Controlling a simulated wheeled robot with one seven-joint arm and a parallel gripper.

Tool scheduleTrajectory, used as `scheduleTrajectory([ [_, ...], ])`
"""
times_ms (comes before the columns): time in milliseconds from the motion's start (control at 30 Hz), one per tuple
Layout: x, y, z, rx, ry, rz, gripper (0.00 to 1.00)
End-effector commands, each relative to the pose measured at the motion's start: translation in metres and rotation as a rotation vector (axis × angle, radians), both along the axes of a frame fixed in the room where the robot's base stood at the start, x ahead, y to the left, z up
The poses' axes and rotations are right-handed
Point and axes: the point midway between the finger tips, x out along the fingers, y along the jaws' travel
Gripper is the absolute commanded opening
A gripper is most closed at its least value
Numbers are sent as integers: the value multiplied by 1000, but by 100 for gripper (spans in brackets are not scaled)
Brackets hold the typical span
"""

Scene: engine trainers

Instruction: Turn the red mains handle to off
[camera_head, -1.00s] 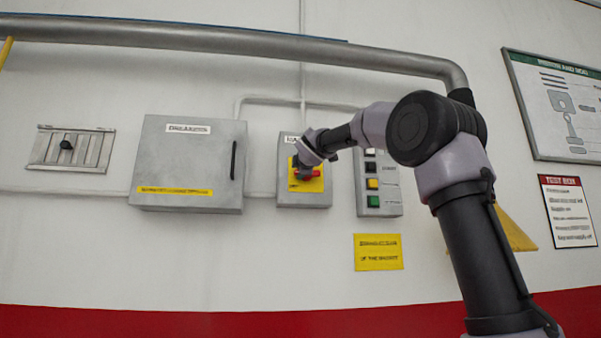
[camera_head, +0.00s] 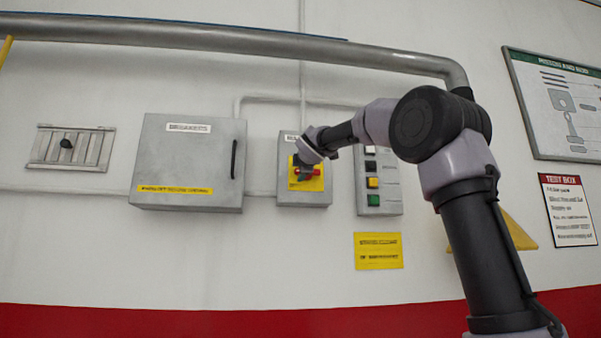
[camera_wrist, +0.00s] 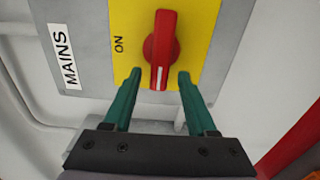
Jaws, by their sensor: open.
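The red mains handle (camera_wrist: 160,50) sits on a yellow plate (camera_wrist: 205,20) on a grey box with a "MAINS" label (camera_wrist: 67,56). In the wrist view the handle stands upright in the picture, its white mark at the lower end, with "ON" printed to its left. My gripper (camera_wrist: 158,78) is open, with one green finger on each side of the handle's lower end. Gaps show between the fingers and the handle. In the head view my wrist partly covers the handle (camera_head: 314,171) and the gripper.
A grey breaker cabinet (camera_head: 187,165) is to the left of the mains box (camera_head: 318,199). A button panel (camera_head: 391,207) is close on the right, under my arm. A thick pipe (camera_head: 240,39) runs above. The wall below is mostly clear.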

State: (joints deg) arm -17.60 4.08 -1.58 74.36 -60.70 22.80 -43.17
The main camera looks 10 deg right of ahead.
Motion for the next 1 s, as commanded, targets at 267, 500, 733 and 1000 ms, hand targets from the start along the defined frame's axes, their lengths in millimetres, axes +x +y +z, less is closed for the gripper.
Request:
scheduleTrajectory([
  [267,-54,0,1,-1,-2,2,57],
  [500,-92,0,0,0,0,1,57],
  [733,-102,0,-1,-1,1,0,57],
  [1000,-101,0,-1,-1,1,0,57],
])
